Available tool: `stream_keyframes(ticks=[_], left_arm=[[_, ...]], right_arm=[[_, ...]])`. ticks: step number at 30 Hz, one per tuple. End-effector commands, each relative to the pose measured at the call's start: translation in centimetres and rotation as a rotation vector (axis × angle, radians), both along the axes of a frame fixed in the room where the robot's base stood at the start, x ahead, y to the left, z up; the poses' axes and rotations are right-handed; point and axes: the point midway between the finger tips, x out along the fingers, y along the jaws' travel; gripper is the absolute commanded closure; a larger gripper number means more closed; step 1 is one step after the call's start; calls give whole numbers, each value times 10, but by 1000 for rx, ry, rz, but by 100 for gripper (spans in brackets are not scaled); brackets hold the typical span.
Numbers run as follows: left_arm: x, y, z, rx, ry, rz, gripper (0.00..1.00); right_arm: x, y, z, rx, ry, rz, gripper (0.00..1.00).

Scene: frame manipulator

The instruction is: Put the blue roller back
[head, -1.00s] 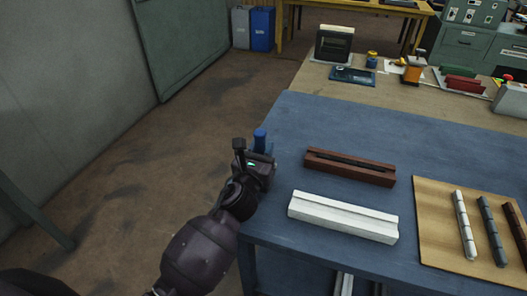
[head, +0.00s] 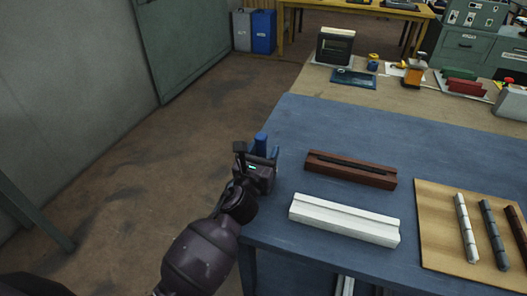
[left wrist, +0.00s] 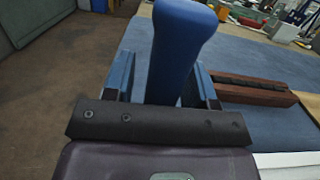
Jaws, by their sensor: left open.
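The blue roller (head: 261,143) stands roughly upright at the left edge of the blue table (head: 310,125). In the left wrist view the roller (left wrist: 180,50) rises between the two blue fingers, and its lower end is hidden behind the gripper's dark body. My left gripper (head: 262,156) is open, with one finger on each side of the roller. In the left wrist view the gripper (left wrist: 163,85) shows a gap beside the roller on at least the left side. My right gripper is not in view.
A brown grooved block (head: 350,170) and a white grooved block (head: 344,220) lie right of the gripper. A tan board (head: 435,215) farther right carries white, grey and brown rods. The table's far left part is bare.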

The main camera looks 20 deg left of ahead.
Motion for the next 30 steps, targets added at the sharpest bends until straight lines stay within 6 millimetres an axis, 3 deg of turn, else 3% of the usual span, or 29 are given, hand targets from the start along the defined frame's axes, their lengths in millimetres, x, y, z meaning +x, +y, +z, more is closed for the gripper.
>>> stream_keyframes(ticks=[18, 24, 30], left_arm=[[-97, 4, -14, -1, 3, 1, 49], [-114, 4, -14, -1, 1, 0, 49], [-119, 4, -14, -1, 0, 0, 49]], right_arm=[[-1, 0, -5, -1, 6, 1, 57], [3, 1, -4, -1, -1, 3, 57], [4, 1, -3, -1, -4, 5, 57]])
